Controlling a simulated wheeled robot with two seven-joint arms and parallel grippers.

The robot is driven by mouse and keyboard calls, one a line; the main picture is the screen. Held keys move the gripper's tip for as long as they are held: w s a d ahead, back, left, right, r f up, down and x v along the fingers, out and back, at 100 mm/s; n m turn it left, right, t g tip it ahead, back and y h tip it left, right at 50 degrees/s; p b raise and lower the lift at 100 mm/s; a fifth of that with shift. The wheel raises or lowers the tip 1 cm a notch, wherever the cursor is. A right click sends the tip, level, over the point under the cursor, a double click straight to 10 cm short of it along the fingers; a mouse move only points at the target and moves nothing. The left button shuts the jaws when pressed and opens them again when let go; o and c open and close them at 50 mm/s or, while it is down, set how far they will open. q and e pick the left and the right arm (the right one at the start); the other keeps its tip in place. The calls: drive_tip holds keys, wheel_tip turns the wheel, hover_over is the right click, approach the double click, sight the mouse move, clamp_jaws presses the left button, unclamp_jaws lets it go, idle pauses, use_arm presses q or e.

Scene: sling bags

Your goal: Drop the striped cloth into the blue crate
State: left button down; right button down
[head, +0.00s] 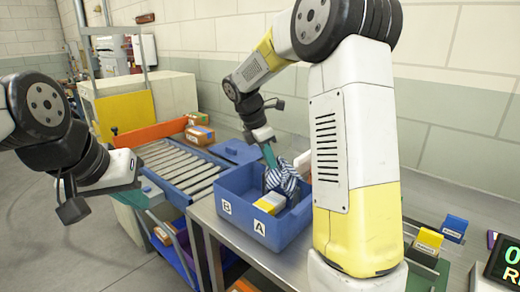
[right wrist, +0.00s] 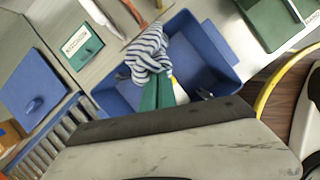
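The blue crate (head: 238,228) stands on the grey table, with labels B and A on its outer sides. My right gripper (head: 270,156) points down over the crate. Its teal fingers are shut on the striped cloth (head: 285,180), blue-grey and white, which hangs bunched inside the crate's outline. The right wrist view shows the cloth (right wrist: 150,50) at the fingertips (right wrist: 160,92), above the crate (right wrist: 205,62). I cannot tell whether the cloth touches the crate floor. My left gripper (head: 138,196) is over at the left, away from the crate; its finger gap is not clear.
A yellow and white box (head: 270,203) is in the crate. A roller conveyor (head: 180,165) with a blue lid (head: 237,151) near it lies left of the crate. Small boxes (head: 454,227) and a display (head: 506,262) stand at the right.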

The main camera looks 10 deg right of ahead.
drive_tip(key=shift+f, duration=1.55)
drive_tip(key=c, duration=1.6)
unclamp_jaws()
drive_tip(key=shift+o, duration=0.2)
drive_tip(key=o, duration=1.3)
drive_tip(key=shift+s+a+r+y, duration=0.1)
drive_tip(key=shift+a+r+y, duration=0.2)
drive_tip(key=shift+r, duration=0.7)
drive_tip(key=shift+a+r+y, duration=0.1)
drive_tip(key=shift+r+y, duration=0.35)
drive_tip(key=shift+r, duration=0.55)
drive_tip(key=shift+s+a+r+y, duration=0.15)
drive_tip(key=shift+r+y, duration=0.2)
drive_tip(key=shift+r, duration=0.65)
drive_tip(key=shift+w, duration=0.1)
